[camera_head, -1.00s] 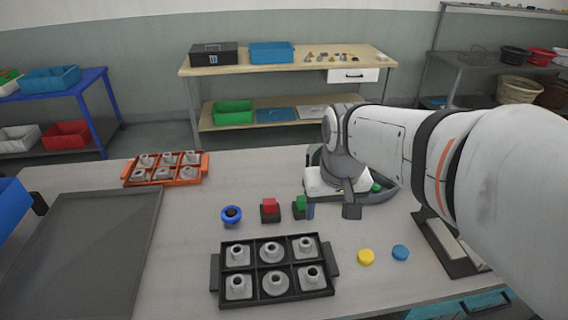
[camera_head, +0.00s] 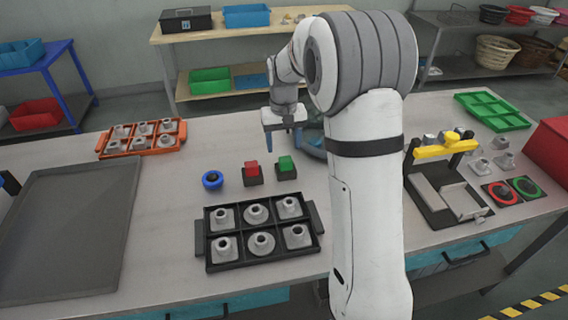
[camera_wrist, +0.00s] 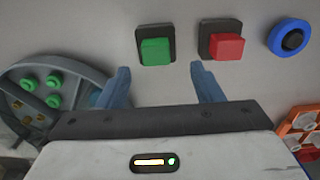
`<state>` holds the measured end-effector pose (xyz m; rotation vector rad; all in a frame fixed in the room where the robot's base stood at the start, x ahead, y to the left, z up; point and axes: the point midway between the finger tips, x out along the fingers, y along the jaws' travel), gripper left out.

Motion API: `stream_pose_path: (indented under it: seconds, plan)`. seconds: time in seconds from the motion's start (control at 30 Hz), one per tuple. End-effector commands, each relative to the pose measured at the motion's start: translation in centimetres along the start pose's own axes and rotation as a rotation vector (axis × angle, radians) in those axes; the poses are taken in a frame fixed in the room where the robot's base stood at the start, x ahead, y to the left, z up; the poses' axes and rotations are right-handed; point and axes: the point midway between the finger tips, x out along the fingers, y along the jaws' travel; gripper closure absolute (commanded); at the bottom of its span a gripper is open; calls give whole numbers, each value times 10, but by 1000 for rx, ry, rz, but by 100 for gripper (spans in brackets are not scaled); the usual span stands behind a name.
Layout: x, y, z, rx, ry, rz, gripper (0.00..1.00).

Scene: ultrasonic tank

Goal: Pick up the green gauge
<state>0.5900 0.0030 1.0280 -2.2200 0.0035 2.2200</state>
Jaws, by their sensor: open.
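The green gauge (camera_head: 286,163) is a small green block on a dark square base, standing on the bench just right of a red block (camera_head: 252,168) on a similar base. My gripper (camera_head: 284,133) is open and empty, its fingers pointing down, just beyond the green gauge in the head view. In the wrist view the green gauge (camera_wrist: 155,51) shows whole, between and beyond the two blue fingertips (camera_wrist: 160,70), apart from them. The red block (camera_wrist: 227,46) lies past the right fingertip.
A blue ring (camera_head: 212,180) stands left of the red block. A black tray (camera_head: 199,246) of grey parts is in front. A round grey tank (camera_wrist: 85,66) with green pieces lies beside the left finger. An orange tray (camera_head: 183,137) stands at back left.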

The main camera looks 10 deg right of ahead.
Motion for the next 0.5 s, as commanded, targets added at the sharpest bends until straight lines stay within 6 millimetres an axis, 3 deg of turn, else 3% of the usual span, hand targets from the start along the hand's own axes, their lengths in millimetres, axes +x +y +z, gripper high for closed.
stream_pose_path:
  seconds: [0.3, 0.5]
  plan:
    - [44, 6, 0, -1, -3, 0, 40]
    - [52, 5, 0, -1, 0, 0, 40]
